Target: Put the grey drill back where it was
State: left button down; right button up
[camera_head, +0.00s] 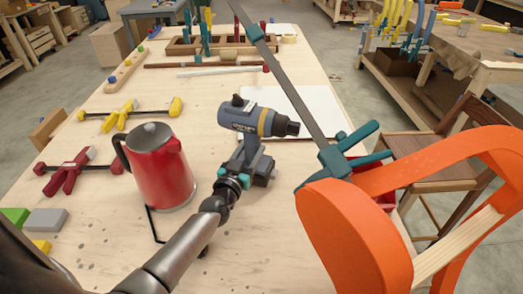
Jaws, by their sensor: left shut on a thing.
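The grey drill (240,117) is in the middle of the head view, upright, with its dark chuck pointing right and a yellow ring near the front. My left gripper (241,178) is at the lower part of the drill, shut on it around the handle or base. The fingers partly hide the drill's lower part. I cannot tell whether the drill's base touches the table. My right gripper is not in view.
A red jug (160,168) stands just left of the drill. An orange chair form (350,232) with a long teal-ended clamp (295,95) is at the right. A white board (305,102) lies behind the drill. Yellow (122,113) and red (70,170) clamps lie left.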

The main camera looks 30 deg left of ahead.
aim_at(250, 159)
pick_arm(q)
jog(key=shift+a+f+b, duration=0.1)
jog(key=shift+f+b, duration=0.25)
jog(key=shift+b, duration=0.1)
jog(key=shift+f, duration=0.3)
jog(key=shift+s+f+b, duration=0.1)
jog(key=shift+f+b, duration=0.1)
jog(key=shift+b, duration=0.15)
jog(key=shift+f, duration=0.35)
jog(key=c, duration=0.6)
grip_release()
jog(key=shift+s+f, duration=0.1)
jog(key=shift+f, duration=0.25)
jog(key=o, duration=0.3)
jog(key=shift+r, duration=0.1)
jog(key=shift+o, duration=0.3)
jog(key=shift+r, duration=0.1)
